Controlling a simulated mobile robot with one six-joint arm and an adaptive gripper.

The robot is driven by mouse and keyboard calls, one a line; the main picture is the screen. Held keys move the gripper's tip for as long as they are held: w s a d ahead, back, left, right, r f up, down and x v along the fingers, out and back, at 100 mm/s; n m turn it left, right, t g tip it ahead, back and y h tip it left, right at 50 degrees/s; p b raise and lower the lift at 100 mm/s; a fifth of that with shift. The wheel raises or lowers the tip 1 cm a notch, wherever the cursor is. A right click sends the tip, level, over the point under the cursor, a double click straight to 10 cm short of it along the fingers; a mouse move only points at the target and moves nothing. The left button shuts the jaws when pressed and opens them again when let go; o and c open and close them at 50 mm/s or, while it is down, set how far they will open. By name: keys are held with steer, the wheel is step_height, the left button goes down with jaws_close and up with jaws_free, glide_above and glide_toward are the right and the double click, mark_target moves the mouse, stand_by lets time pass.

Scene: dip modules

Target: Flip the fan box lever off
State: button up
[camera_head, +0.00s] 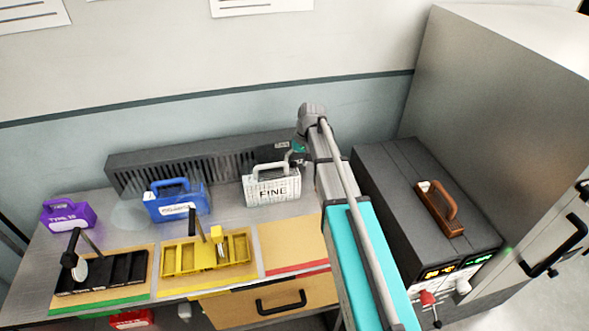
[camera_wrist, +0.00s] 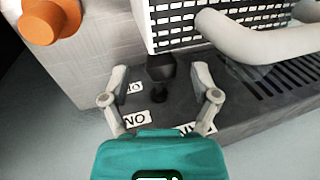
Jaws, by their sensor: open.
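The fan box (camera_head: 128,176) is a long dark slatted box along the back wall, behind the baskets. Its dark end also shows in the wrist view (camera_wrist: 185,112), with white labels partly reading "NO". A black lever with a thick knob (camera_wrist: 160,68) stands up there, between my fingers. My gripper (camera_wrist: 159,76) is open, one finger on each side of the lever. I cannot tell whether either finger touches it. In the head view my gripper (camera_head: 288,153) is at the right end of the fan box, and the lever is hidden.
A white "FINE" basket (camera_head: 272,190) stands close by; its pale handle (camera_wrist: 240,42) is near my right finger. Blue (camera_head: 178,205) and purple (camera_head: 68,215) baskets stand left. A dark oven-like unit (camera_head: 385,178) is right. An orange knob (camera_wrist: 48,22) shows at upper left.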

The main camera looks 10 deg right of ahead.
steer(key=shift+a+f+b, duration=0.2)
steer(key=shift+f+b, duration=0.25)
steer(key=shift+f, duration=0.2)
jaws_close()
